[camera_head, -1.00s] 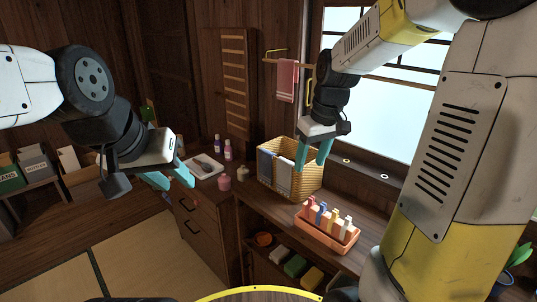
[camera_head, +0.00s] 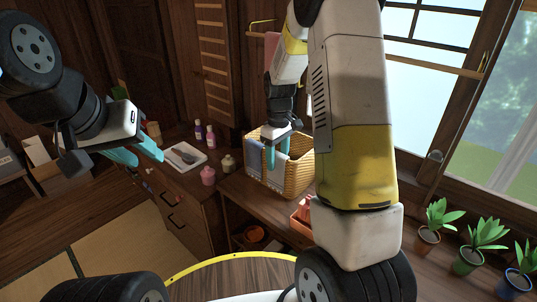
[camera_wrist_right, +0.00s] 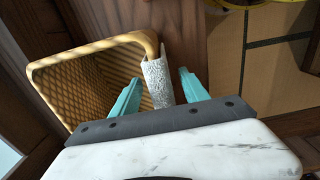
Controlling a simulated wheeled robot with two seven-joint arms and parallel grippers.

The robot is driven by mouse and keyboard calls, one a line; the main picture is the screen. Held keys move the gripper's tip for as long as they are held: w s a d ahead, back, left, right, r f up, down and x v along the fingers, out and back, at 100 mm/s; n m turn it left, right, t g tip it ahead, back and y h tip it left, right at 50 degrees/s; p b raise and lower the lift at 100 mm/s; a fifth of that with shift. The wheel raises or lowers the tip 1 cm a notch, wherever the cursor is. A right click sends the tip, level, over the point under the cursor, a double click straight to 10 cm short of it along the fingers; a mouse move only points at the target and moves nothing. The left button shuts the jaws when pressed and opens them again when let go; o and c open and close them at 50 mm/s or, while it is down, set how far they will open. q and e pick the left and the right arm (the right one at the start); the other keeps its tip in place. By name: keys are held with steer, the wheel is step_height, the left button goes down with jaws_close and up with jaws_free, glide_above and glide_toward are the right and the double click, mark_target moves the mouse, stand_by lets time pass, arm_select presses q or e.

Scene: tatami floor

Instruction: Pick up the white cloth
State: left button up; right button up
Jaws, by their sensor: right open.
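The white cloth (camera_wrist_right: 157,82) hangs folded over the rim of the wicker basket (camera_wrist_right: 70,75) in the right wrist view. My right gripper (camera_wrist_right: 158,86) is open, with one turquoise finger on each side of the cloth; I cannot tell whether they touch it. In the head view the right gripper (camera_head: 276,160) is at the basket's front wall, partly covering the white cloth (camera_head: 280,174). A blue-grey cloth (camera_head: 254,154) hangs beside it on the same rim. My left gripper (camera_head: 148,158) is open and empty, in the air to the left.
The basket (camera_head: 298,174) stands on a wooden counter by the window. An orange caddy (camera_head: 300,222) is partly hidden behind my right arm. Potted plants (camera_head: 468,258) line the right.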

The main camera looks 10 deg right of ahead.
step_height(320, 180, down, 3)
steer(key=shift+s+f, duration=0.1)
steer(key=shift+f, duration=0.05)
steer(key=shift+c, duration=0.2)
jaws_close()
step_height(320, 180, up, 12)
steer(key=shift+r, duration=0.25)
steer(key=s+a, duration=1.1)
steer(key=a, duration=0.3)
steer(key=shift+f, duration=0.25)
